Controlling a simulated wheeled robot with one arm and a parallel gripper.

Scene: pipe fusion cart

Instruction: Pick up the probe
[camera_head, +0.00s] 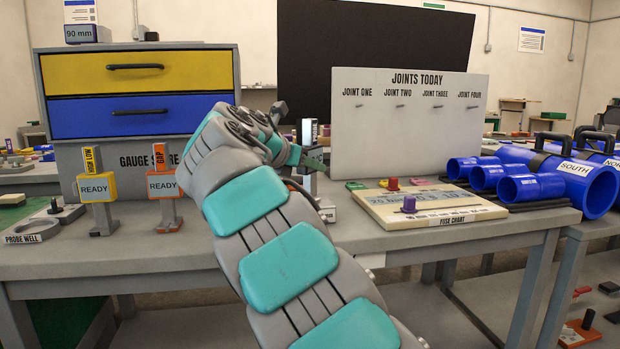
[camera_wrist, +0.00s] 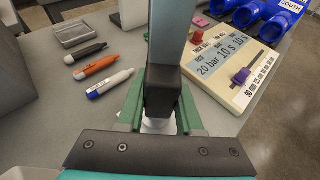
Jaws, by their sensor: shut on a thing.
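The probe is an upright, narrow piece with a grey upper part and a black lower part, seen close up in the wrist view (camera_wrist: 165,88). In the head view its labelled top (camera_head: 308,130) stands above my gripper (camera_head: 312,160); the label is too small to read. The green fingers of my gripper (camera_wrist: 160,108) are shut on it, one on each side. Its lower end is mostly hidden by the fingers. Whether it still rests in a stand on the bench, I cannot tell.
A fuse chart board (camera_head: 430,205) with a purple knob lies close to the right. Several pens (camera_wrist: 100,67) lie left of my gripper. Two READY stands (camera_head: 97,190) and the probe well (camera_head: 32,230) are further left. Blue pipes (camera_head: 530,185) lie at the right.

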